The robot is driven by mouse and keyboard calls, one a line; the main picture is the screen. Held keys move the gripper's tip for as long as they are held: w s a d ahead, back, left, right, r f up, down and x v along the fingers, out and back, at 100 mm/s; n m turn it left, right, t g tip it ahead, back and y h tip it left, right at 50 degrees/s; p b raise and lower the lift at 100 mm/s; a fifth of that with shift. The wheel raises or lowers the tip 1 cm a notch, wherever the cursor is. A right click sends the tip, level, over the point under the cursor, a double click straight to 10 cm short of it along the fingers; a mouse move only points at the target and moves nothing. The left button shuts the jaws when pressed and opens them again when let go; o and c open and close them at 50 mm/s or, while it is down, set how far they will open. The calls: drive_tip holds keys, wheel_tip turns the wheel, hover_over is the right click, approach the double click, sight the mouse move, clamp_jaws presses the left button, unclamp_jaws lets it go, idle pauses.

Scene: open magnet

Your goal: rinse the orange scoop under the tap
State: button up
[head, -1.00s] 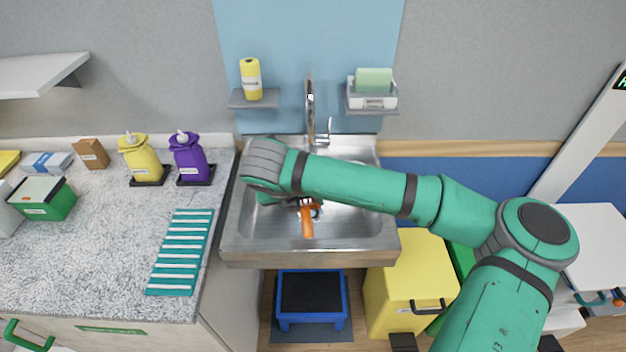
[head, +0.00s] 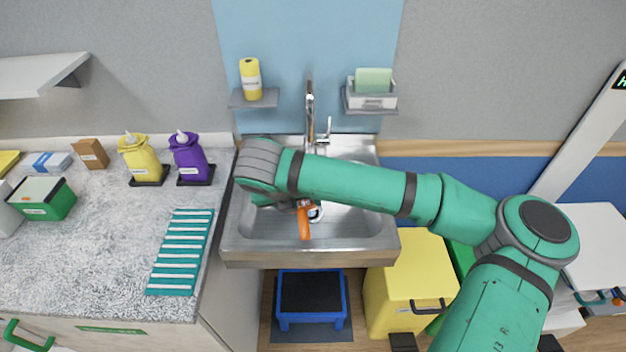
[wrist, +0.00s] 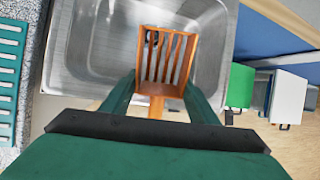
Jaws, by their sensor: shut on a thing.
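The orange scoop (head: 305,224) is over the sink basin, mostly hidden by my arm in the head view. In the wrist view the scoop (wrist: 168,60) shows its slotted bowl, pointing away from me over the basin. My gripper (wrist: 159,90) is shut on it, with a green finger on each side of its near end. In the head view my gripper (head: 292,203) is largely covered by my forearm. I see no running water.
A striped teal mat (head: 181,252) lies on the counter left of the sink. Yellow (head: 140,158) and purple (head: 188,157) bottles stand behind it. Small shelves flank the tap, holding a yellow bottle (head: 250,80) and a sponge (head: 374,80). A yellow bin (head: 395,285) stands below right.

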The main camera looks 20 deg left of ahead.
drive_tip(key=s+r, duration=0.3)
drive_tip(key=shift+s+a, duration=0.25)
drive_tip(key=shift+f, duration=0.1)
idle(0.8)
